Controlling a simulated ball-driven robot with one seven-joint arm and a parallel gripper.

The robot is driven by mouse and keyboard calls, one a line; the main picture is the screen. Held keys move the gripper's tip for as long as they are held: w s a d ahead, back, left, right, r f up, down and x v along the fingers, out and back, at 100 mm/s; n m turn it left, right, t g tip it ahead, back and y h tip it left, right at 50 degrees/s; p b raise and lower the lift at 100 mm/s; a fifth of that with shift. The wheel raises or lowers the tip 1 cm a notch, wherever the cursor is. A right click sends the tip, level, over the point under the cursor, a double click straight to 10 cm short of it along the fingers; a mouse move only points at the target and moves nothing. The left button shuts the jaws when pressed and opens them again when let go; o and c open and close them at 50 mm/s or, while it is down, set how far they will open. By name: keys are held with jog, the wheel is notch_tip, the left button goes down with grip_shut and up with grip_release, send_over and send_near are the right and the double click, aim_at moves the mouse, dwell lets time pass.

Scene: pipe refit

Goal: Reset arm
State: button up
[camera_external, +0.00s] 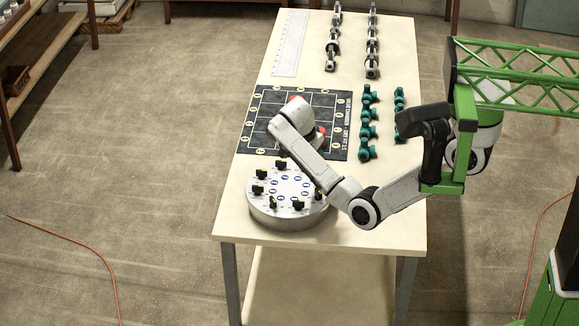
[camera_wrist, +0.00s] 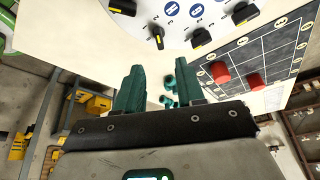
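My gripper (camera_wrist: 163,80) shows in the wrist view with its two teal fingers apart and no object held between them. In the external view my bent arm reaches over the table (camera_external: 245,215), and I cannot make out the fingertips there. The round grey dial unit (camera_external: 290,216) with several black-and-yellow knobs stands at the table's near left; part of it shows at the top of the wrist view (camera_wrist: 178,22). The black gridded board (camera_external: 247,128) lies behind it, partly hidden by my arm. Red round pieces (camera_wrist: 220,72) sit on the board.
Several teal pipe fittings (camera_external: 364,132) stand in two rows right of the board. Two rows of grey metal fittings (camera_external: 372,45) and a white ruled strip (camera_external: 290,42) are at the far end. An orange cable (camera_external: 75,244) lies on the floor.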

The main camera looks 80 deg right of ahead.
jog(key=shift+a+r, duration=0.1)
jog(key=shift+r, duration=0.25)
dwell(0.3)
